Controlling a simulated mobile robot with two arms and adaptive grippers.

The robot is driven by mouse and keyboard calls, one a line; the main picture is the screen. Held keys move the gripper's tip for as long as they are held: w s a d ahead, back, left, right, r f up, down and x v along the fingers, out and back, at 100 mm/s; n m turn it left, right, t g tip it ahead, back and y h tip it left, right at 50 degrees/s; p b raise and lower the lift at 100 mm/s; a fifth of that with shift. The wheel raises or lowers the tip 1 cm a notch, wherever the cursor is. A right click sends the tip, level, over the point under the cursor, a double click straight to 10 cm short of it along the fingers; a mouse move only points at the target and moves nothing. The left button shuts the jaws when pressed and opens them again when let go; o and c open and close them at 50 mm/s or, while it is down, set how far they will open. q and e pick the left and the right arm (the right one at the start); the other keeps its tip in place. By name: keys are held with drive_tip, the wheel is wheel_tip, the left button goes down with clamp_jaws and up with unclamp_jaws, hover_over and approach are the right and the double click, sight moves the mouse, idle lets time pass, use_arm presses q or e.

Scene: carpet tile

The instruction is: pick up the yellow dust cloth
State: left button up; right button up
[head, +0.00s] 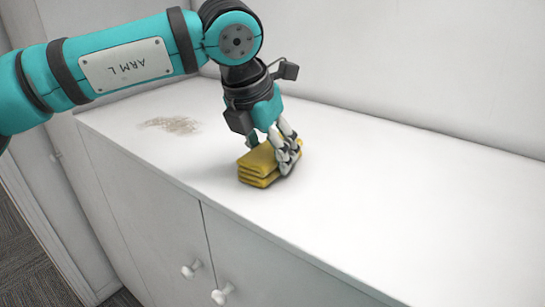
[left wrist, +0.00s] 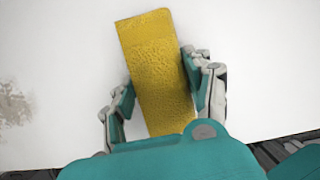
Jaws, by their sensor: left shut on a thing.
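The yellow dust cloth (head: 257,168) is a folded, layered block on the white cabinet top (head: 400,200), near its front edge. My left gripper (head: 272,152) reaches down over it from above and is shut on it, one finger on each side. In the left wrist view the cloth (left wrist: 160,75) lies lengthwise between the two fingers of my left gripper (left wrist: 160,88). Its underside is hidden; it appears to rest on the top, and I see no clear gap below it. My right gripper is not in view.
A brownish dust patch (head: 173,125) lies on the cabinet top to the left of the cloth. A white wall (head: 400,90) runs along the back. The top is clear to the right. Cabinet doors with white knobs (head: 222,294) are below the front edge.

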sight(271, 149)
use_arm(q)
drive_tip(key=shift+r, duration=0.1)
drive_tip(key=shift+r+b, duration=0.45)
drive_tip(key=shift+b, duration=0.1)
wheel_tip(271, 149, up, 2)
drive_tip(key=shift+r+b, duration=0.15)
drive_tip(key=shift+b, duration=0.6)
drive_tip(key=s+a+r+b, duration=0.1)
drive_tip(key=s+b, duration=0.6)
drive_tip(key=s, duration=0.9)
drive_tip(key=shift+a+r, duration=0.3)
drive_tip(key=shift+a, duration=0.05)
